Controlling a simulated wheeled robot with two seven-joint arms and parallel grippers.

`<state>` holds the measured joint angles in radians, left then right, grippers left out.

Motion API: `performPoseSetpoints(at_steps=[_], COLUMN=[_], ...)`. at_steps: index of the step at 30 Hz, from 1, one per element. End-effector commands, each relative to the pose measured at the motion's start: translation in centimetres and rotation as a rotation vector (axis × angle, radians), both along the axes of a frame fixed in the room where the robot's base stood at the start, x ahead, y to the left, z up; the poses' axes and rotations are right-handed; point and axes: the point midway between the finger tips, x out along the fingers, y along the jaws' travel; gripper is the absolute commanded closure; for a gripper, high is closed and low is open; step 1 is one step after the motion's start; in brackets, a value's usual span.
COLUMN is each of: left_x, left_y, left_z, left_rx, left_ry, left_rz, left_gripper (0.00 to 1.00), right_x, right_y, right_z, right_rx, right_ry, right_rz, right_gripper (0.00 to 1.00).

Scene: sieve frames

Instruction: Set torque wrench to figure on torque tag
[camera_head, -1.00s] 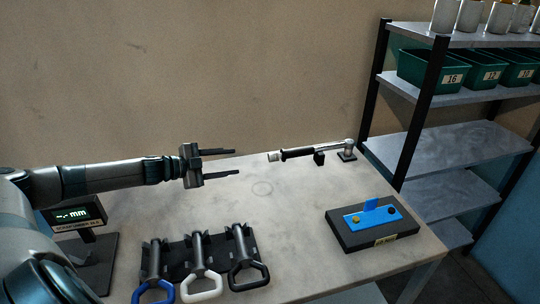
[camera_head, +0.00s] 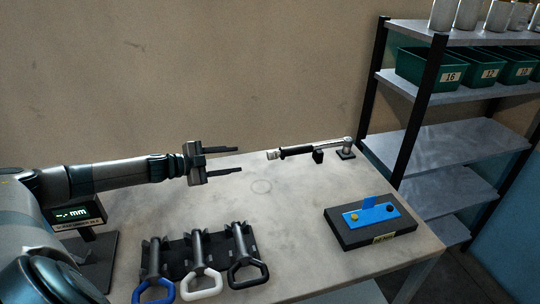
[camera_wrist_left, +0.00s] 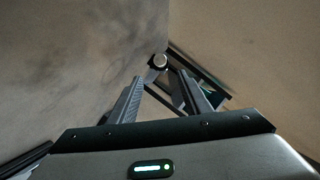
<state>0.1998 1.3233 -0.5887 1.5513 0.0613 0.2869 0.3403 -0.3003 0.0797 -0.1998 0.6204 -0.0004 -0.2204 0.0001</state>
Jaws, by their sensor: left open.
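The torque wrench (camera_head: 301,151) lies at the back of the table, its black grip to the left and its metal head to the right on a small dark block. A black support stands under its middle. My left gripper (camera_head: 238,160) is open and empty, a short way left of the wrench's grip end. In the left wrist view the wrench's round end (camera_wrist_left: 158,61) shows beyond the two open fingers (camera_wrist_left: 160,92). A yellow tag (camera_head: 384,238) is on the front of a dark box; its figure is too small to read. My right gripper is not in view.
A dark box with a blue plate (camera_head: 371,215) sits at the table's right. A rack (camera_head: 228,266) holds tools with blue, white and black handles. A display reading "-.- mm" (camera_head: 75,215) stands at left. Shelves (camera_head: 440,155) stand at right. The table's middle is clear.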

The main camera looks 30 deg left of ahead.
Motion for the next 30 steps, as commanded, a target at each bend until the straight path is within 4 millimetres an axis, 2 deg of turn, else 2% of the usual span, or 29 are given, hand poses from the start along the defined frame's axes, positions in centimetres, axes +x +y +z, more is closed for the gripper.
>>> performPoseSetpoints(at_steps=[14,30], left_x=[4.0,11.1], left_y=[-1.8,-5.0], left_z=[-0.7,-3.0], left_rx=[-0.001,-0.001], left_ry=[-0.003,-0.002], left_rz=[-0.002,-0.001], left_gripper=[0.56,0.56], right_x=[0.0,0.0], right_y=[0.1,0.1], right_z=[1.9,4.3], right_rx=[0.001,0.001], right_ry=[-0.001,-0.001], right_rz=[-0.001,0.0], right_gripper=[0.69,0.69])
